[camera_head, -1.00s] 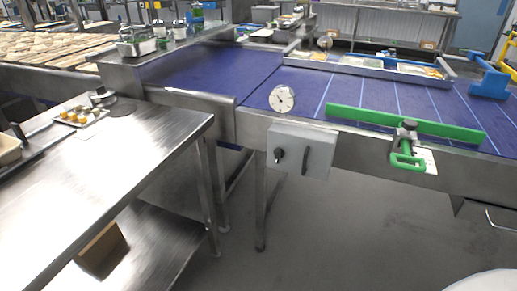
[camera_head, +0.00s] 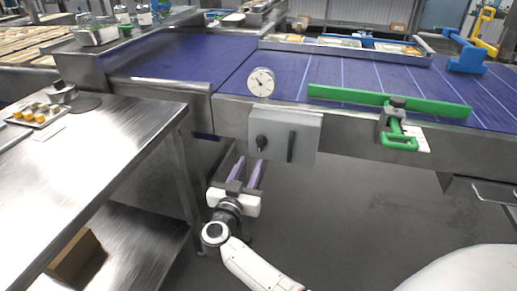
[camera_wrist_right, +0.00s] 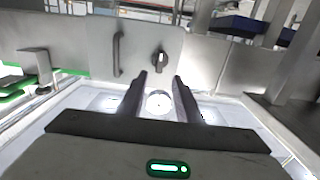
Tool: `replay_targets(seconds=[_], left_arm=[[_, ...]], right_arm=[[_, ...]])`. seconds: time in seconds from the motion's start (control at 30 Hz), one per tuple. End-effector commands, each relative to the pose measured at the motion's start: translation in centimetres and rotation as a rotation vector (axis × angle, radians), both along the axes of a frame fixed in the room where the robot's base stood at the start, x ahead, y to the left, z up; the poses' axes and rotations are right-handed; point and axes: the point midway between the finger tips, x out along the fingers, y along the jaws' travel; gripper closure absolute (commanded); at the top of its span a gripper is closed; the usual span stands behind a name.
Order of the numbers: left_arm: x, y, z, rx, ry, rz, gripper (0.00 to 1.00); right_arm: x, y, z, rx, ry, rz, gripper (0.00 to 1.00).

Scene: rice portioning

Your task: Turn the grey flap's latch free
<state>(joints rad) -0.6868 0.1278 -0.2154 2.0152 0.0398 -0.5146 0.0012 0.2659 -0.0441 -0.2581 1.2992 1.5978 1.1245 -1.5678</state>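The grey flap (camera_head: 303,137) is a box-like panel on the front of the conveyor, apparently closed. Its latch (camera_head: 262,142) is a black knob on the left side, and a black handle (camera_head: 291,147) stands upright to its right. My right gripper (camera_head: 249,166) is below the flap's left part, with its fingers apart, pointing up, and empty. In the right wrist view the latch (camera_wrist_right: 159,62) shows just beyond and between the open fingers, apart from them. The handle (camera_wrist_right: 118,54) is left of it there. My left gripper is not in view.
A round white dial (camera_head: 261,82) stands above the flap at the belt's edge. A green bar (camera_head: 385,101) and green clamp (camera_head: 398,139) are to the right. A steel table (camera_head: 100,145) stands at left. The floor under the flap's right side is clear.

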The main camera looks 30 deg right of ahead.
Motion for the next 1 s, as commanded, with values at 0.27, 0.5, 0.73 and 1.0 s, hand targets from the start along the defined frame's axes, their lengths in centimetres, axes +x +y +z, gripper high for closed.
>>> replay_targets(seconds=[0.27,0.5,0.73,1.0], left_arm=[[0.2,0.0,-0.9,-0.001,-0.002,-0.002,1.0],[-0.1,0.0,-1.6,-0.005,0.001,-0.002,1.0],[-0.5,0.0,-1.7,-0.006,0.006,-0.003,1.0],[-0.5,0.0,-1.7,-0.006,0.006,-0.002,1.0]], right_arm=[[3.0,-3.8,0.0,-0.005,-0.002,-0.003,0.69],[5.5,-6.5,-0.1,-0.004,-0.001,-0.001,0.69],[6.3,-7.5,0.0,-0.002,-0.001,0.0,0.69],[6.3,-7.5,0.0,-0.002,-0.001,0.0,0.77]])
